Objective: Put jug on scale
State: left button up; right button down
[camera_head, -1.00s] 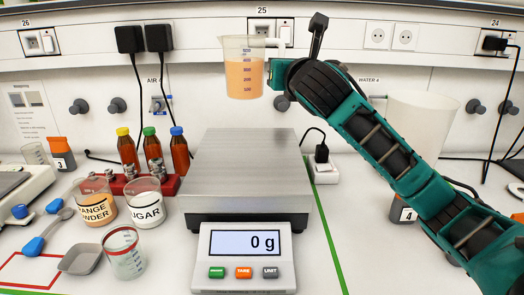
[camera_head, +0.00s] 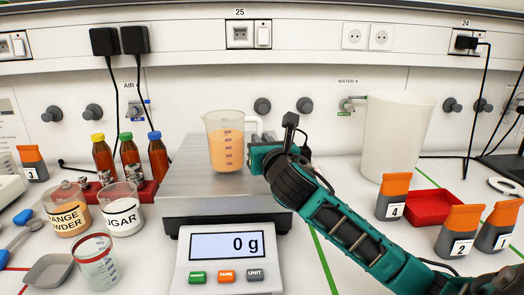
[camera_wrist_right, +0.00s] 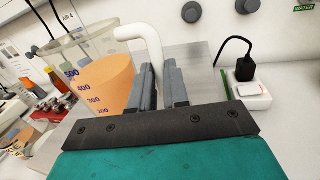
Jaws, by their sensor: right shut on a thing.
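The clear jug (camera_head: 225,150) holds orange liquid and is upright over the scale's metal plate (camera_head: 187,193). My right gripper (camera_head: 256,141) holds it from the right side. In the right wrist view, the fingers of the right gripper (camera_wrist_right: 159,78) are closed at the white handle of the jug (camera_wrist_right: 107,84). I cannot tell for certain whether the jug's base touches the plate. The scale display (camera_head: 227,245) reads 0 g. My left gripper is not in view.
Sugar (camera_head: 120,214) and orange powder (camera_head: 68,216) beakers, an empty glass (camera_head: 97,264) and bottles in a red rack (camera_head: 144,191) stand left of the scale. A white container (camera_head: 396,137), orange-capped containers and a red tray (camera_head: 432,205) are at right.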

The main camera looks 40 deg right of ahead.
jog(key=shift+f, duration=0.5)
jog(key=shift+r, duration=0.1)
jog(key=c, duration=1.1)
grip_release()
jog(key=shift+f, duration=0.25)
jog(key=shift+r, duration=0.1)
jog(key=shift+s+a, duration=0.1)
jog(key=shift+s, duration=0.1)
jog(key=v, duration=1.1)
jog(key=shift+s, duration=0.3)
jog(key=shift+a+r, duration=0.1)
